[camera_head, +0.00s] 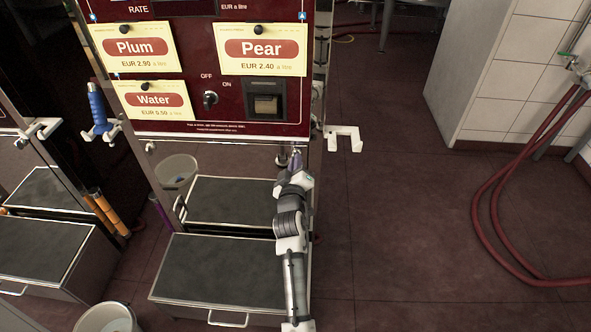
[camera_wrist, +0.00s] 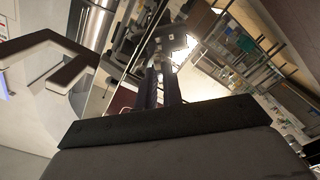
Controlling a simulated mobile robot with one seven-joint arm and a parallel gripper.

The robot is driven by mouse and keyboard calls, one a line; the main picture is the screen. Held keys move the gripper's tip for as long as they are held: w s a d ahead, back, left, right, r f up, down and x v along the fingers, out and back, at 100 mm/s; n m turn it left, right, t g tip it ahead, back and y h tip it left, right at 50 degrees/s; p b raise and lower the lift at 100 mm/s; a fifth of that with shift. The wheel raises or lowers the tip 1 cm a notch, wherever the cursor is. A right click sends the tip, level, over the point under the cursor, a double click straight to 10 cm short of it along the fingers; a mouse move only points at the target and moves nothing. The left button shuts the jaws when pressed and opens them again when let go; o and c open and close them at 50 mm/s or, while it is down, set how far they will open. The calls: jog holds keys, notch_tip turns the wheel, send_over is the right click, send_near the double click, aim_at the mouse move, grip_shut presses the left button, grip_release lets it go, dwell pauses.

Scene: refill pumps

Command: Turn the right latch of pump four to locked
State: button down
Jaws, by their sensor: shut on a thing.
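The pump (camera_head: 215,62) with the dark red panel stands in front of me; no number on it is readable. My gripper (camera_head: 296,158) is at the panel's lower right corner, just below its bottom edge. It is shut on the small right latch (camera_head: 283,160), which is mostly hidden by the gripper. In the wrist view my gripper (camera_wrist: 163,88) shows as two dark fingers close together, with a dark piece at their tips. Whether the latch is turned to locked cannot be told. A small left latch (camera_head: 151,147) sits at the opposite lower corner.
A white holder (camera_head: 343,137) juts out right of the pump and shows large in the wrist view (camera_wrist: 45,62). A grey-topped step (camera_head: 210,270) stands below. A blue nozzle (camera_head: 98,108) hangs left. Red hoses (camera_head: 485,215) lie far right. The floor between is clear.

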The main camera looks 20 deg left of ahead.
jog(key=shift+m+b, duration=3.05)
jog(key=shift+m, duration=1.25)
jog(key=shift+r+m, duration=0.1)
jog(key=shift+m, duration=0.2)
jog(key=c, duration=1.5)
grip_release()
jog(key=shift+c, duration=0.2)
jog(key=b+v, duration=0.1)
jog(key=v, duration=1.2)
jog(key=shift+s, duration=0.35)
jog(key=shift+d, duration=0.1)
